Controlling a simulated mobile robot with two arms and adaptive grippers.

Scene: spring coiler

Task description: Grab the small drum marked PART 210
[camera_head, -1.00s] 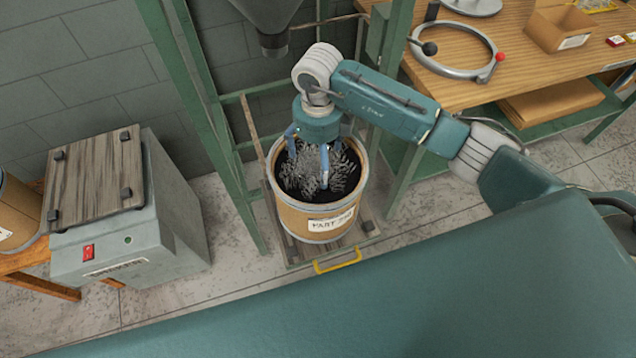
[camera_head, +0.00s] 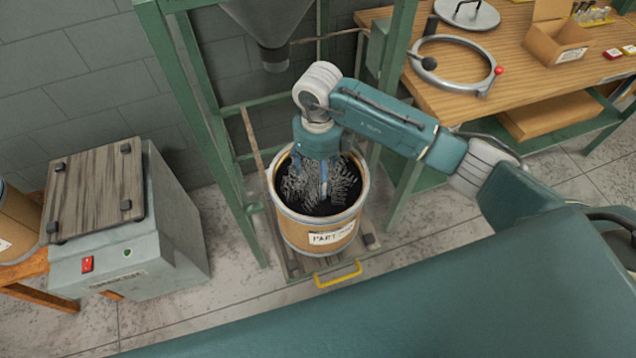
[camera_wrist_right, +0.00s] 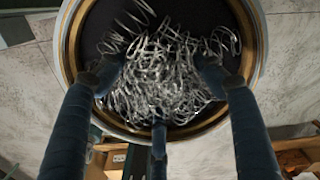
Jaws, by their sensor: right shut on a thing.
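A small tan drum (camera_head: 295,232) with a pale metal rim stands upright on a low platform inside a green frame. Its white label (camera_head: 331,236) reads PART and a number starting with 2; the last digits are unclear. The drum holds a tangle of shiny wire springs (camera_head: 290,188), also seen in the right wrist view (camera_wrist_right: 150,85). My right gripper (camera_head: 312,188) reaches down inside the drum's mouth, its blue fingers shut on the springs. The wrist view shows its fingers (camera_wrist_right: 158,95) around the springs, within the rim (camera_wrist_right: 68,50). My left gripper is out of view.
A grey funnel (camera_head: 268,25) hangs above and behind the drum. Green posts (camera_head: 205,110) stand on both sides. A yellow handle (camera_head: 338,274) sticks out in front. A grey machine (camera_head: 125,255) stands left; a wooden workbench (camera_head: 470,100) stands right.

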